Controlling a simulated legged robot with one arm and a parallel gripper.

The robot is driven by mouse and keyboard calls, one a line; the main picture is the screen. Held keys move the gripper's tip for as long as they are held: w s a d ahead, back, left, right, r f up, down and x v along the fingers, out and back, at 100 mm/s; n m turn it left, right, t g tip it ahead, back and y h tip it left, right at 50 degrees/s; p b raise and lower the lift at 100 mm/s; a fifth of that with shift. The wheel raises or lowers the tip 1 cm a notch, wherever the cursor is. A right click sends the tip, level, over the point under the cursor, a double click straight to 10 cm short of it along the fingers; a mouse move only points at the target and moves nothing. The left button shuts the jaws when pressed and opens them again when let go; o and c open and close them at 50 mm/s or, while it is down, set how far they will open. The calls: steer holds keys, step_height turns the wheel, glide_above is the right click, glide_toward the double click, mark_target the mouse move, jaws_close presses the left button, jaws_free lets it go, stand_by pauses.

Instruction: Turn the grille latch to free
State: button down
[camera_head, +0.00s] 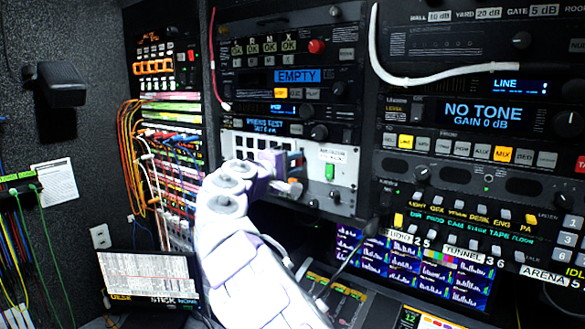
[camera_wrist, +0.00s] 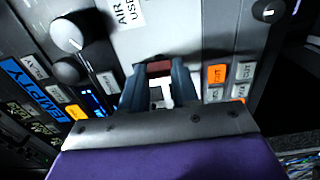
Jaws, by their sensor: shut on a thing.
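The grille panel (camera_head: 345,180) is a pale metal plate in the rack, with slots and a printed label. It also shows as a grey plate in the wrist view (camera_wrist: 185,30). My gripper (camera_head: 294,168) is at the front of this panel, left of the label. In the wrist view my gripper (camera_wrist: 160,90) has its two dark fingers shut on the grille latch (camera_wrist: 159,69), a small piece with a dark red end and a pale part between the fingers. The fingers hide much of the latch, and its angle cannot be told.
A green rocker switch (camera_head: 329,172) sits right of my gripper. Rack units with knobs and lit buttons surround the panel, including a NO TONE display (camera_head: 482,111). A white cable (camera_head: 440,78) droops at upper right. Patch cords (camera_head: 135,150) hang at left. Monitors (camera_head: 415,265) are below.

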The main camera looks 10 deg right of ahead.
steer(key=shift+f, duration=0.35)
steer(key=c, duration=1.2)
jaws_free()
steer(key=o, duration=0.4)
steer(key=shift+a+r, duration=0.1)
steer(key=shift+r, duration=0.1)
steer(key=shift+c, duration=0.2)
steer(key=shift+s+a, duration=0.1)
steer(key=shift+s, duration=0.05)
steer(key=v, duration=1.7)
steer(key=shift+a, duration=0.15)
